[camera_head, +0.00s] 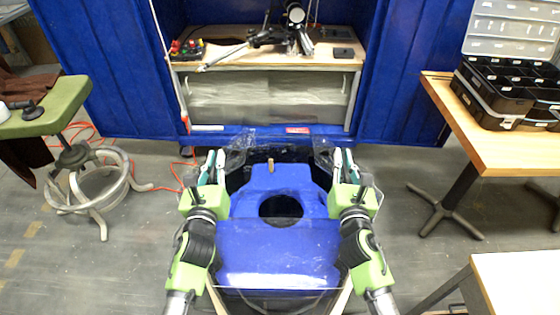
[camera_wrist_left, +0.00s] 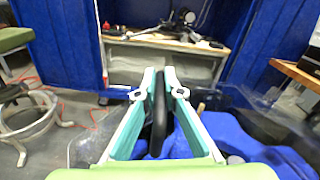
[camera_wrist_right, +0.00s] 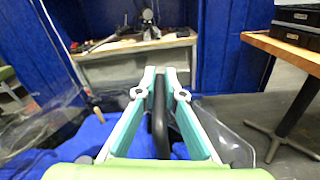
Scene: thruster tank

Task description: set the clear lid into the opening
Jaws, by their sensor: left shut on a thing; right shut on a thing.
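The clear lid (camera_head: 237,150) is see-through, so its outline is hard to follow; it spans between my two grippers at the near side of the blue cabinet. My left gripper (camera_head: 212,163) is shut on a black handle of the lid, which shows between its fingers in the left wrist view (camera_wrist_left: 158,125). My right gripper (camera_head: 342,165) is shut on another black handle, seen in the right wrist view (camera_wrist_right: 160,125). Between and below the grippers is the blue body (camera_head: 262,180) with a dark round hole (camera_head: 280,209). I cannot tell whether the lid touches the opening's rim.
A small tan peg (camera_head: 270,165) stands at the blue body's far end. A workbench (camera_head: 270,66) is inside the blue cabinet (camera_head: 110,60). A green stool (camera_head: 50,110) is left; a wooden table (camera_head: 500,145) with a black organizer case (camera_head: 505,100) is right.

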